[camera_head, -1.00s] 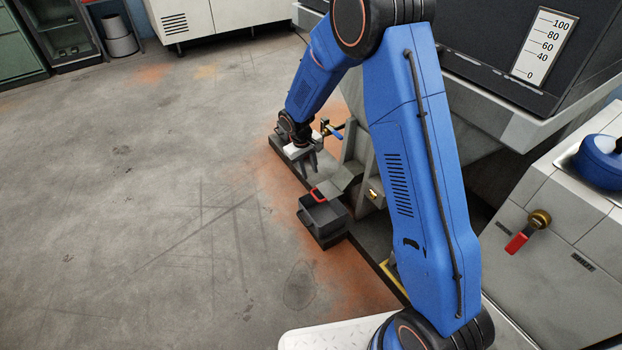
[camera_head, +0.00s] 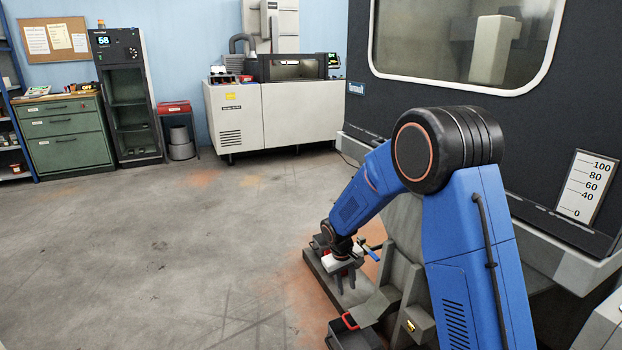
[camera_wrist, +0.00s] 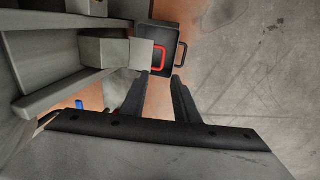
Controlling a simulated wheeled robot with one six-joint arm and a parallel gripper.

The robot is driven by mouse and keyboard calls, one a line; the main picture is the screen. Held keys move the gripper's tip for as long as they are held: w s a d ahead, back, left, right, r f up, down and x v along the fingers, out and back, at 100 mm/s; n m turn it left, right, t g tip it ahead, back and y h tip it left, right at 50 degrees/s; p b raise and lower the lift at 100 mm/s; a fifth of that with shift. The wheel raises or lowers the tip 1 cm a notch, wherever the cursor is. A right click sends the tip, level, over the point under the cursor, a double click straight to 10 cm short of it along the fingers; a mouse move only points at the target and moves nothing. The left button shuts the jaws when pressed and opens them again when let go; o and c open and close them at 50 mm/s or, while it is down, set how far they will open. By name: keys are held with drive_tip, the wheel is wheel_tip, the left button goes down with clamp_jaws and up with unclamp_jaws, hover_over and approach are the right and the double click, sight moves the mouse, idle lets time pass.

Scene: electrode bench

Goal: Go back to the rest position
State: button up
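My gripper (camera_head: 345,277) hangs low at the end of my blue arm, beside the base of the large dark machine (camera_head: 440,100). In the wrist view my gripper (camera_wrist: 160,82) shows two dark fingers spread apart with nothing between them. Beyond the fingertips is a dark grey bin (camera_wrist: 158,35) with red and dark handles, standing on the floor side of a grey chute. In the head view the bin (camera_head: 355,338) is at the bottom edge, partly cut off.
Grey metal brackets (camera_wrist: 60,50) and a chute (camera_head: 378,304) are close to my gripper. A blue-handled valve (camera_head: 370,252) is just beside it. Open concrete floor (camera_head: 170,260) lies to the left. A white cabinet machine (camera_head: 290,115) and green drawers (camera_head: 68,135) stand at the back.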

drive_tip(key=s+d+r+m+t, duration=0.1)
drive_tip(key=s+d+r, duration=0.3)
drive_tip(key=s+r, duration=0.25)
drive_tip(key=s+d+r+m+y, duration=0.1)
drive_tip(key=s+d+r, duration=0.2)
drive_tip(key=s+r, duration=0.35)
drive_tip(key=s+d+r+m+t, duration=0.1)
drive_tip(key=s+d+r, duration=0.3)
drive_tip(key=r, duration=0.5)
drive_tip(key=s+d+r+t, duration=0.1)
drive_tip(key=s+d+r, duration=0.1)
drive_tip(key=s, duration=1)
drive_tip(key=s+d+r+m, duration=0.1)
drive_tip(key=s+d+r, duration=0.1)
drive_tip(key=s, duration=1)
drive_tip(key=shift+r+m+t+y, duration=0.3)
drive_tip(key=shift+r+t+y, duration=0.05)
drive_tip(key=shift+t+y, duration=0.05)
drive_tip(key=shift+w, duration=0.15)
